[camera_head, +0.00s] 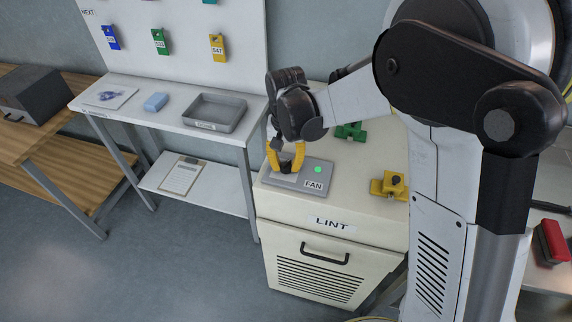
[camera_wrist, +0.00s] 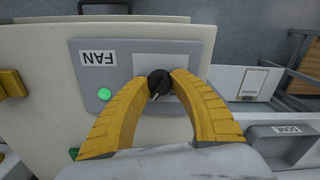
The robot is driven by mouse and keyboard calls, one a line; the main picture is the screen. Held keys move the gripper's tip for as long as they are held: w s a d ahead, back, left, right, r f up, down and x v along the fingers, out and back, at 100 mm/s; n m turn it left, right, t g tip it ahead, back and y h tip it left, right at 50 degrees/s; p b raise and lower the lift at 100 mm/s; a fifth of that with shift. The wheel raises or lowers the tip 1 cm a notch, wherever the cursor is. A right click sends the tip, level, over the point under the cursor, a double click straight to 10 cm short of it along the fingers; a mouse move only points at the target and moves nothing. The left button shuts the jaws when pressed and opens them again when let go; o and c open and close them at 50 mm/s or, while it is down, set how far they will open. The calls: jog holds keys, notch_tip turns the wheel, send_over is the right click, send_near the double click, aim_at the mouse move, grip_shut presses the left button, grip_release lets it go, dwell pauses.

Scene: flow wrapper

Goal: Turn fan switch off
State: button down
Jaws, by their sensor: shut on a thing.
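The fan switch is a black rotary knob (camera_wrist: 159,82) on a grey panel (camera_wrist: 130,65) labelled FAN. In the head view the panel (camera_head: 313,190) lies on top of the cream LINT cabinet, and the knob is largely hidden by the fingers. A green light (camera_wrist: 104,94) on the panel is lit, and it shows in the head view too. My gripper (camera_head: 285,166) comes down on the panel from above. Its yellow fingers close around the knob in the wrist view (camera_wrist: 160,86), one on each side.
The LINT cabinet (camera_head: 310,262) has a handled front. A green part (camera_head: 350,131) and a yellow part (camera_head: 389,186) sit on its top. A white table with a grey tray (camera_head: 214,113) stands to the left. A red object (camera_head: 551,241) is at the right. Floor at lower left is clear.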

jog(key=n, duration=0.4)
jog(key=shift+n, duration=0.3)
jog(key=n, duration=0.3)
jog(key=shift+n, duration=0.3)
jog(key=n, duration=0.3)
jog(key=shift+b, duration=0.35)
jog(key=shift+n, duration=2)
jog(key=c, duration=1.1)
grip_release()
